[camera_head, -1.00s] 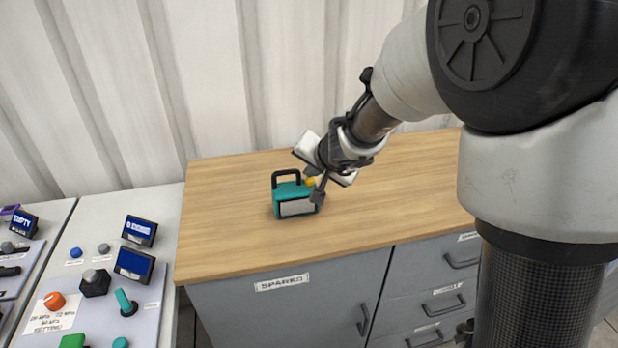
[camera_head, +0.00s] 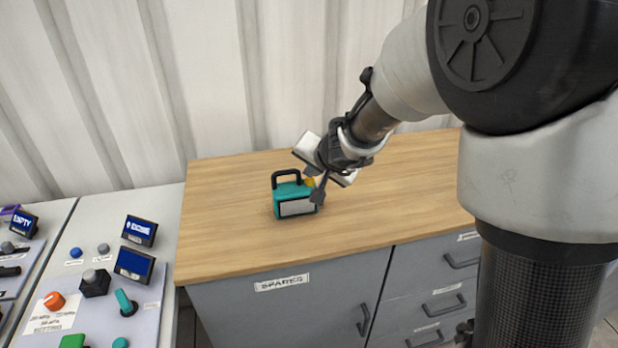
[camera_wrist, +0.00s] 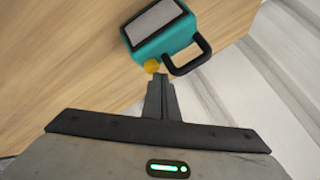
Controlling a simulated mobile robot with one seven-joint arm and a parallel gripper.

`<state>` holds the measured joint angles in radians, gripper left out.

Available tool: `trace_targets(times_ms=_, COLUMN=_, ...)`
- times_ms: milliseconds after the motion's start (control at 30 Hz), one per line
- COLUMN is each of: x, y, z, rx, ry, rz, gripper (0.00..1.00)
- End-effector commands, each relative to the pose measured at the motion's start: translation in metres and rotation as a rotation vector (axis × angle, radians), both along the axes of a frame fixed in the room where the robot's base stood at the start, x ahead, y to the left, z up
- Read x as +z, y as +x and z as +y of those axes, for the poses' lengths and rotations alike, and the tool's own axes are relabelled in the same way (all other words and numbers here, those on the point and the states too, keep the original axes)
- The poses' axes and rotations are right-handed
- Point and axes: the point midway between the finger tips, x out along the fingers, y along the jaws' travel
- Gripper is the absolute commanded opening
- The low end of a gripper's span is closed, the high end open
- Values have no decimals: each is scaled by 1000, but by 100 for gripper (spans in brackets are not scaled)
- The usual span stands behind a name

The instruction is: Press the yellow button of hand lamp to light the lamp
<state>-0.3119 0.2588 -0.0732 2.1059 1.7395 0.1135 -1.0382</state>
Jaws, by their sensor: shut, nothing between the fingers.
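The hand lamp (camera_head: 294,198) stands upright on the wooden worktop, a teal box with a black handle and a grey-white front panel. Its panel looks unlit. In the wrist view the lamp (camera_wrist: 163,38) is at the top. The yellow button (camera_wrist: 151,66) lies close to the shut fingertips (camera_wrist: 160,78); whether they touch it I cannot tell.
The worktop (camera_head: 230,230) is clear around the lamp, above a grey cabinet (camera_head: 300,305) labelled SPARES. A control panel (camera_head: 105,270) with knobs, buttons and small screens is at the left. A white corrugated wall (camera_head: 200,80) stands behind.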

Motion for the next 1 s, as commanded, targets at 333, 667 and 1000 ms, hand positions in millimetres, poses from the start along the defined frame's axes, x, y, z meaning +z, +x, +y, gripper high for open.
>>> trace_targets(times_ms=333, x=-4, y=0, z=0, rx=1, ry=-1, rz=0, gripper=0)
trace_targets(times_ms=667, x=-10, y=0, z=0, rx=1, ry=0, rz=1, gripper=0)
trace_targets(times_ms=1000, x=-6, y=0, z=0, rx=0, ry=-1, rz=1, gripper=0)
